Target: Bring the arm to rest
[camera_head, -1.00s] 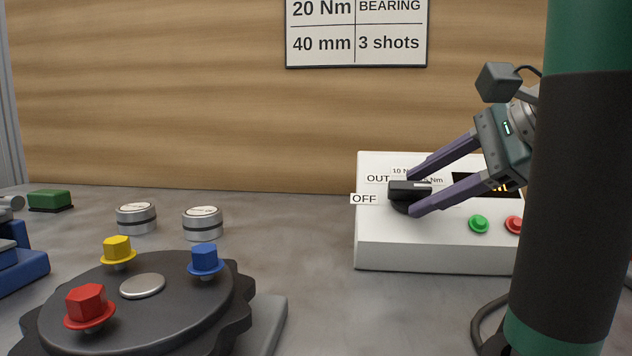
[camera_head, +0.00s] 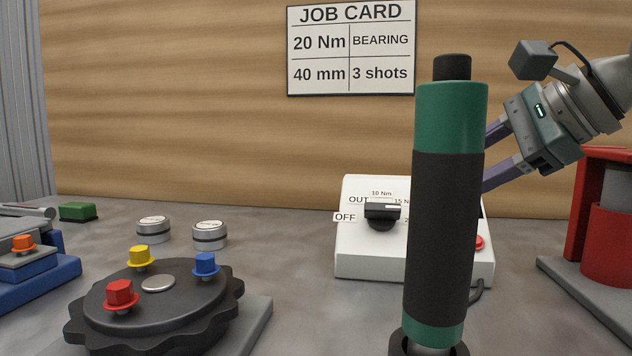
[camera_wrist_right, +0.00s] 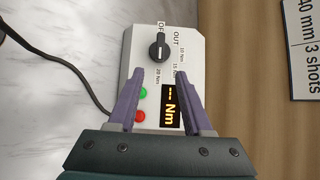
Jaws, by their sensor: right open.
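My right gripper (camera_head: 498,155) is open and empty, up and to the right of the white control box (camera_head: 365,262). Its fingertips are partly hidden behind the green and black tool in the head view. In the right wrist view the open fingers (camera_wrist_right: 160,72) point at the box, apart from the black knob (camera_wrist_right: 159,46). The box's display (camera_wrist_right: 171,106) reads dashes and Nm. My left gripper is not in view.
An upright green and black tool (camera_head: 445,230) stands in front of the box. A red stand (camera_head: 612,245) is at the right. A dark turntable (camera_head: 160,300) with coloured caps is at front left. A job card (camera_head: 351,48) hangs behind. A cable runs from the box.

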